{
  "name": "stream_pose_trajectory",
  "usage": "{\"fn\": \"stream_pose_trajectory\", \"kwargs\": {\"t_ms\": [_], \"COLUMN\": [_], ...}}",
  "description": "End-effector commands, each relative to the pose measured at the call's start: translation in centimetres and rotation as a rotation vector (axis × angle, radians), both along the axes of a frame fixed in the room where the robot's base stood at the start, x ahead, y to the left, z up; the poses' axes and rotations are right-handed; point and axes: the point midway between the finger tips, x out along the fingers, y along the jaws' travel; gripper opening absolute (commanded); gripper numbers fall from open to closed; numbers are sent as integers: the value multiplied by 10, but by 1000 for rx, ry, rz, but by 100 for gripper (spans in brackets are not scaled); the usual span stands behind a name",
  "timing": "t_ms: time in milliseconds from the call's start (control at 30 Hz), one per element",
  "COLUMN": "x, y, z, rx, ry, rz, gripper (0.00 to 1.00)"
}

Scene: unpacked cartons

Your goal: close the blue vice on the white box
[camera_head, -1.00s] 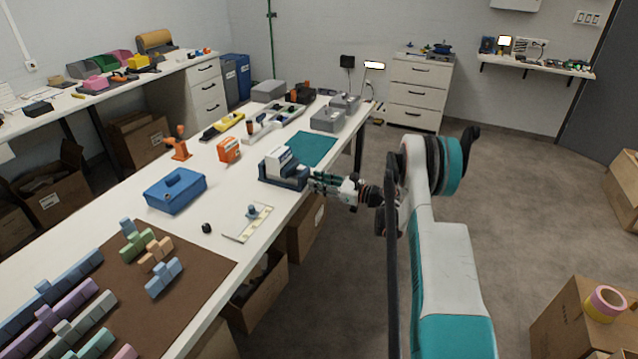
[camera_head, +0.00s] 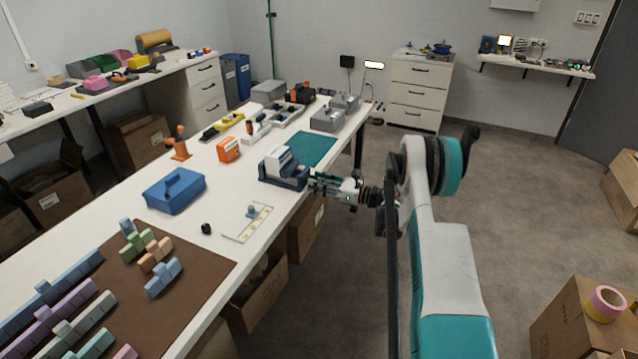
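The blue vice (camera_head: 291,181) stands on the white workbench near its right edge, beside the teal mat. The white box (camera_head: 277,163) sits upright in the vice, between its jaws. Whether the jaws touch the box is too small to tell. My gripper (camera_head: 314,183) is at the right end of the vice, level with it, reaching in from the right. Its fingertips are at the vice's near end, where the handle is hidden or too small to make out. I cannot tell whether the fingers are open or shut.
The teal mat (camera_head: 314,149) lies behind the vice. A blue toolbox (camera_head: 175,191), an orange box (camera_head: 229,149) and a ruler-like plate (camera_head: 249,224) are on the bench. Open cartons (camera_head: 262,296) stand under its edge. The floor to the right is mostly free.

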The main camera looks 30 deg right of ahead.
Motion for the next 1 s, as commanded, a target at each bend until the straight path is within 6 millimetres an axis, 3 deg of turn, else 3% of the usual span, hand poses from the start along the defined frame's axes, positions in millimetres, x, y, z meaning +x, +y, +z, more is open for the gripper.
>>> {"fn": "stream_pose_trajectory", "kwargs": {"t_ms": [467, 1000], "x": [-5, -81], "y": [-5, -64], "z": [1, 1], "rx": [2, 1], "ry": [-2, -1], "rz": [-2, -3], "gripper": [51, 51]}}
